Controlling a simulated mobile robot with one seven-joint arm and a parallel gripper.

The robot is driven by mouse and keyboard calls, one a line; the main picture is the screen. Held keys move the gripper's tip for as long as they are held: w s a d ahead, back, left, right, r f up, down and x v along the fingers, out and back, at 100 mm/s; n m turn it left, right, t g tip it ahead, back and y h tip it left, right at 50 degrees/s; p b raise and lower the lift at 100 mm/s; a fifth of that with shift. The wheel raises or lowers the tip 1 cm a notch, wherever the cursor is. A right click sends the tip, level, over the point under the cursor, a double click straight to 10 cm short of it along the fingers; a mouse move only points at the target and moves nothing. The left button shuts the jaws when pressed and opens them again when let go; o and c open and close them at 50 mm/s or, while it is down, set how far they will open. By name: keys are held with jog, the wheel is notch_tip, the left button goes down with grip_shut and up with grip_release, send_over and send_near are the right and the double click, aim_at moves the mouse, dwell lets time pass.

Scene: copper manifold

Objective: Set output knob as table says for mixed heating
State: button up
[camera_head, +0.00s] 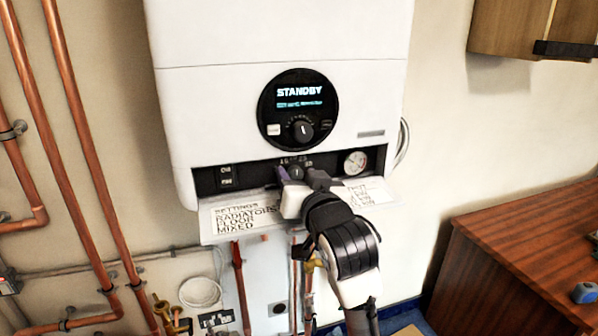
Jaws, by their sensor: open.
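A white boiler (200,110) hangs on the wall. Its round black panel has a lit display (299,95) reading STANDBY and a dial (302,131) below it. In the dark recess under the panel, a small black knob (296,173) has scale marks above it, one seeming to read 16. My gripper (296,176) is open in front of this small knob, its fingers to either side; I cannot tell if they touch it. A settings card (243,216) on the lowered flap lists radiators, floor and mixed; my gripper hides the middle of the flap.
A pressure gauge (355,162) sits right in the recess, and switches (226,176) sit left. Copper pipes (75,110) run down the left wall. A wooden cabinet (520,260) stands at lower right. A wall cupboard (520,28) is at upper right.

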jog(key=shift+w, duration=0.1)
jog(key=c, duration=1)
jog(key=shift+a+f+n+b, duration=0.1)
jog(key=shift+f+n+b, duration=0.05)
jog(key=shift+n+b, duration=0.95)
jog(key=shift+n, duration=1)
jog(key=o, duration=1)
jog(key=b+v, duration=0.7)
jog(key=v, duration=0.7)
jog(key=shift+r, duration=0.2)
